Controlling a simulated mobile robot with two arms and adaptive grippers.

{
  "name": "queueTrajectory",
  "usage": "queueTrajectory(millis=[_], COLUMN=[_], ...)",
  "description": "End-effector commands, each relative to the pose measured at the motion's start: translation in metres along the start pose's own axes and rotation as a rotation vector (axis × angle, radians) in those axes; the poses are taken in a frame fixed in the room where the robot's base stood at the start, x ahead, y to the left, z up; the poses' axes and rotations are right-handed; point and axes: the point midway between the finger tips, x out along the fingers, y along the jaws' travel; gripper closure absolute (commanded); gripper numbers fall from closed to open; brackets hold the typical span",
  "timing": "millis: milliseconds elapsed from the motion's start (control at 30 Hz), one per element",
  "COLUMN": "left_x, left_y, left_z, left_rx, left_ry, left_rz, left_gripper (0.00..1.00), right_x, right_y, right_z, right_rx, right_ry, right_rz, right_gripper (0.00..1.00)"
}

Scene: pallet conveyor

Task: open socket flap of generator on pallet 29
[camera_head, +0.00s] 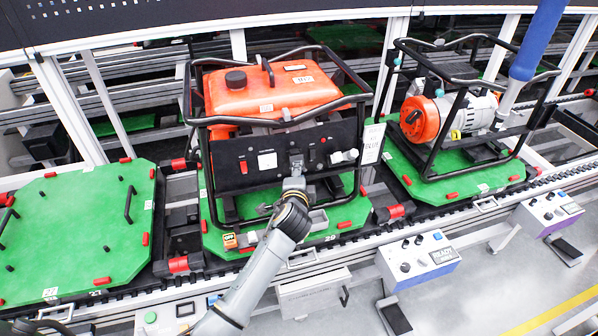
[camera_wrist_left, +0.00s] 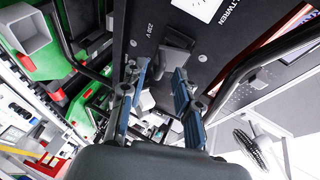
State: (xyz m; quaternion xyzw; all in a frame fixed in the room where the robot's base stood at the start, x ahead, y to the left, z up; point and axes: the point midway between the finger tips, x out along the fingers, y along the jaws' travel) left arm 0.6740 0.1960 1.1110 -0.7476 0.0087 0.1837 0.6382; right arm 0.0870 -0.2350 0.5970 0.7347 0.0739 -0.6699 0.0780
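The generator (camera_head: 270,92) has an orange tank and a black tube frame. It stands on the green pallet (camera_head: 352,213) marked 29. Its black front panel (camera_head: 230,168) faces me. My left gripper (camera_head: 294,172) is at the middle of this panel, in front of the socket area. In the left wrist view its two blue-padded fingers (camera_wrist_left: 159,80) are apart, with nothing seen held between them. A dark grey socket flap (camera_wrist_left: 174,48) is on the panel beside the "230 V" print, just beyond the fingertips. I cannot tell whether they touch it or how far it is open. My right gripper is not in view.
An empty green pallet (camera_head: 82,232) lies to the left. A second generator (camera_head: 455,115) in a black frame stands on the pallet to the right. Control boxes (camera_head: 417,261) line the conveyor's front. The generator's frame tubes surround the panel closely.

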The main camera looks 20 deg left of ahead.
Motion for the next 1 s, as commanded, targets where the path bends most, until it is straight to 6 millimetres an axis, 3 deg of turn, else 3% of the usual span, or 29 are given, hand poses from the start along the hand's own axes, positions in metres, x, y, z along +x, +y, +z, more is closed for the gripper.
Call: queueTrajectory(millis=[333, 500, 1000], left_x=[0.0036, 0.0034, 0.0033], left_y=[0.0004, 0.0004, -0.0006], left_z=[-0.0001, -0.0002, 0.0], left_rx=[0.0, 0.0, -0.001], left_ry=[0.0, 0.0, 0.0], left_rz=[0.0, 0.001, 0.004], left_gripper=[0.69, 1.0, 1.0], right_x=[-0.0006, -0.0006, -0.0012], right_y=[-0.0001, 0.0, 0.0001], right_z=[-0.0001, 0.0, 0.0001], right_rx=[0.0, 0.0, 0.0], right_ry=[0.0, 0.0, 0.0], right_rz=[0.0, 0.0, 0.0], right_gripper=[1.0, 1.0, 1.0])
